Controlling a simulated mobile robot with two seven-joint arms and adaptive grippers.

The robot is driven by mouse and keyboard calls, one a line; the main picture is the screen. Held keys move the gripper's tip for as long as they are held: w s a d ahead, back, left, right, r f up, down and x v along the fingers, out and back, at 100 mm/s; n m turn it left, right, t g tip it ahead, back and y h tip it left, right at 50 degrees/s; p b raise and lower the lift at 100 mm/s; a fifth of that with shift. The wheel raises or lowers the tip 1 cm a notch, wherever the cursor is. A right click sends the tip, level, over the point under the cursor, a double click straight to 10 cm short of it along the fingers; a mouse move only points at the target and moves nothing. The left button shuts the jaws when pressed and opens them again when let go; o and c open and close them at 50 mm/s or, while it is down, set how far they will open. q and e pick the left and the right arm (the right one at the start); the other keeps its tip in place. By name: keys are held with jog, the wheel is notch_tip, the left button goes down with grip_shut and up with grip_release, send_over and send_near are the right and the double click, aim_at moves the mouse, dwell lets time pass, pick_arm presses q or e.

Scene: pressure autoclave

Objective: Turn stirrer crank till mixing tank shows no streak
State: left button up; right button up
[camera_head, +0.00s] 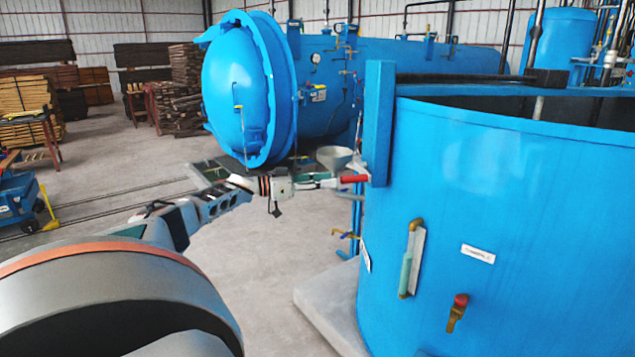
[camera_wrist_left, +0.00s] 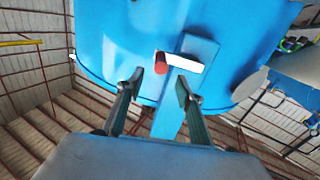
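The crank's red handle (camera_head: 354,179) sticks out from the blue upright post (camera_head: 379,125) on the near side of the big blue mixing tank (camera_head: 490,190). The red handle (camera_wrist_left: 160,63) and its pale crank arm (camera_wrist_left: 186,62) also show in the left wrist view. My left gripper (camera_head: 332,183) is just left of the handle. In the wrist view its two fingers (camera_wrist_left: 159,85) are spread, with the handle beyond and between their tips; contact cannot be made out. Only a dark strip of the tank's inside shows, so streaks cannot be judged. My right gripper is out of view.
A greenish sight tube (camera_head: 406,273) and a red-knobbed brass valve (camera_head: 457,312) sit on the tank's front. A grey funnel (camera_head: 335,157) is behind my gripper. A blue autoclave (camera_head: 245,90) stands further back.

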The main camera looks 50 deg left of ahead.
pick_arm(q)
jog(key=shift+v, duration=1.2)
dwell(0.3)
jog(key=w+d+f+m+g, duration=0.1)
jog(key=w+d+f, duration=0.2)
jog(key=d+f, duration=1.35)
jog(key=s+d+f, duration=0.3)
jog(key=d+f, duration=0.5)
jog(key=s+d+f, duration=0.3)
jog(key=d+f, duration=0.5)
jog(key=s+d+f+g+y, duration=0.1)
jog(key=s+d+f, duration=0.25)
jog(key=d, duration=0.25)
jog(key=s+d+f+g+y, duration=0.1)
jog(key=s+d+f, duration=0.2)
jog(key=s+d, duration=0.25)
jog(key=s+d+f+g+y, duration=0.2)
jog(key=s+d, duration=0.7)
jog(key=s, duration=0.4)
jog(key=shift+s+d+n+g+y, duration=0.3)
jog(key=shift+d+n, duration=0.1)
jog(key=shift+f, duration=0.1)
